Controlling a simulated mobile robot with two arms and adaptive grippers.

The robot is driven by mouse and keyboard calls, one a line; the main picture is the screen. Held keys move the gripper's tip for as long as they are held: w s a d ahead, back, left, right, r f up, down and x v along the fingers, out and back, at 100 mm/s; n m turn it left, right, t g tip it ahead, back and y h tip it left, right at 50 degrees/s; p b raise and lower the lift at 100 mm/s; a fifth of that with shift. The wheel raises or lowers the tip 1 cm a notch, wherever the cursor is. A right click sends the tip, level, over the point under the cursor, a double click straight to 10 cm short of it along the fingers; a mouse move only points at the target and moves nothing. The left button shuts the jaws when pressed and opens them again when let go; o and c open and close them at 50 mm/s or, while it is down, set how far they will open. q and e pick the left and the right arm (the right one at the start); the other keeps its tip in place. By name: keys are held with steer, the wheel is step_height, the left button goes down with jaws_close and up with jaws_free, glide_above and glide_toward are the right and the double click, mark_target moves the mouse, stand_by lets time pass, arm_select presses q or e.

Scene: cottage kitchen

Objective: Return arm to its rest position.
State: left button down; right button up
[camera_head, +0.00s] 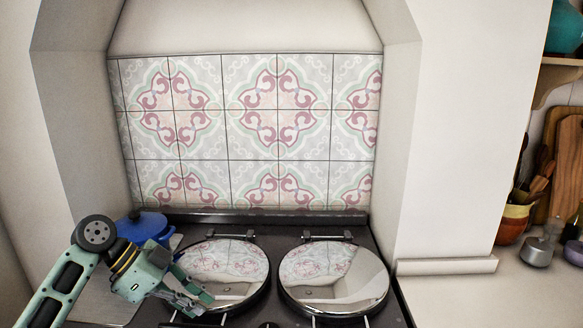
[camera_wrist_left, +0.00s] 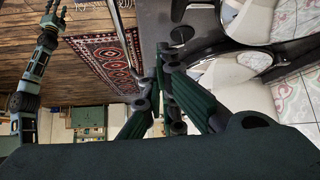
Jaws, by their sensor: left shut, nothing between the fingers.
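My left arm comes in from the lower left in the head view. Its green left gripper (camera_head: 199,302) is over the front left part of the stove, by the near edge of the left round lid (camera_head: 222,268). The gripper is shut and empty. In the left wrist view the dark green fingers (camera_wrist_left: 166,85) come together with nothing between them. The wrist view is turned on its side, with the stove's lids at upper right. My right gripper does not show in the head view.
The right round lid (camera_head: 334,276) lies beside the left one. A blue pot (camera_head: 146,226) stands at the back left of the stove. The counter (camera_head: 480,300) at right holds a small metal pot (camera_head: 538,252). In the wrist view, a patterned rug (camera_wrist_left: 104,48) lies on the wooden floor.

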arm_select(q)
steer(key=s+d+f+n+y, duration=0.2)
steer(key=s+d+f+n, duration=0.1)
steer(key=s+f, duration=0.55)
steer(key=s+d+f+n+y, duration=0.25)
steer(key=s+f, duration=0.35)
steer(key=f, duration=0.6)
steer(key=s+a+n+t+y, duration=0.1)
steer(key=s+a+n, duration=0.15)
steer(key=s, duration=0.25)
steer(key=s+a+f+n+t+y, duration=0.1)
steer(key=s+n, duration=0.2)
steer(key=s, duration=0.3)
steer(key=s+a+n+t+y, duration=0.1)
steer(key=s+a+n+y, duration=0.15)
steer(key=s, duration=0.25)
step_height(320, 180, down, 26)
steer(key=s+g, duration=0.2)
steer(key=s+a+f+g, duration=0.1)
steer(key=s+a+f, duration=0.2)
steer(key=s+f, duration=1.3)
steer(key=shift+s+f+n, duration=0.35)
steer(key=shift+s, duration=0.05)
